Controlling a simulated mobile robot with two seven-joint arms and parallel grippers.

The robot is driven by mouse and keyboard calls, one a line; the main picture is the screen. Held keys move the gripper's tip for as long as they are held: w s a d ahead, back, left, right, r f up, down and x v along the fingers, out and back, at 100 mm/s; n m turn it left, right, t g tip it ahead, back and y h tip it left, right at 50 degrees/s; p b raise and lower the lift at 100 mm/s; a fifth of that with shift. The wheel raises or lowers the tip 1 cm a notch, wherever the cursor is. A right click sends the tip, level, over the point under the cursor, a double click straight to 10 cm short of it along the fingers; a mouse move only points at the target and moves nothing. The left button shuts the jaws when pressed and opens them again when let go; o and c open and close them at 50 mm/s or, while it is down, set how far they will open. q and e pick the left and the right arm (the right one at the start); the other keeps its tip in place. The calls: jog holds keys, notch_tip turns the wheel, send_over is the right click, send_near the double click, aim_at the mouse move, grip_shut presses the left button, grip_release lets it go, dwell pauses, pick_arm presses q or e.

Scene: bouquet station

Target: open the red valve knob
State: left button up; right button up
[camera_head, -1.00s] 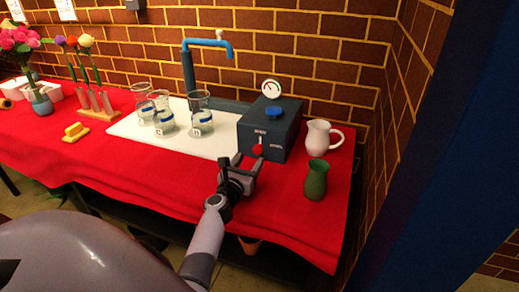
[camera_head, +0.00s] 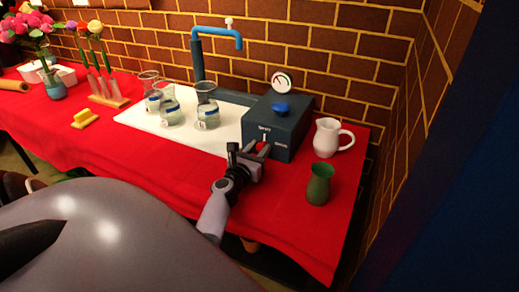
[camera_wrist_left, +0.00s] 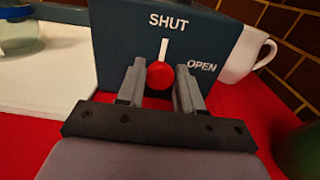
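The red valve knob (camera_wrist_left: 160,75) is on the front of a dark blue-grey box (camera_head: 291,139). Its white pointer (camera_wrist_left: 163,49) stands upright toward the word SHUT; the word OPEN is to the right. My left gripper (camera_head: 250,149) is in front of the box. In the left wrist view, the open fingers (camera_wrist_left: 160,82) frame the knob, one on each side. I cannot tell whether they touch it. In the head view, the gripper hides most of the knob. My right gripper is not in view.
A white jug (camera_head: 326,139) and a green vase (camera_head: 319,184) stand right of the box. A blue knob (camera_head: 281,106) and gauge (camera_head: 281,82) top it. Glass vessels (camera_head: 207,107) stand on the white board (camera_head: 150,120) at left, below a blue tap (camera_head: 226,32).

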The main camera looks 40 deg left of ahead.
pick_arm(q)
jog(key=c, duration=0.5)
jog(key=shift+o, duration=0.2)
jog(key=shift+m, duration=0.4)
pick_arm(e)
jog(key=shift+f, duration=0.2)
pick_arm(q)
jog(key=shift+m+b, duration=0.4)
jog(key=shift+m, duration=0.2)
jog(key=m+b, duration=0.1)
jog(key=m, duration=0.5)
jog(key=shift+b, duration=0.3)
jog(key=m, duration=0.5)
jog(key=shift+w+d+m, duration=0.1)
jog(key=shift+m, duration=2.4)
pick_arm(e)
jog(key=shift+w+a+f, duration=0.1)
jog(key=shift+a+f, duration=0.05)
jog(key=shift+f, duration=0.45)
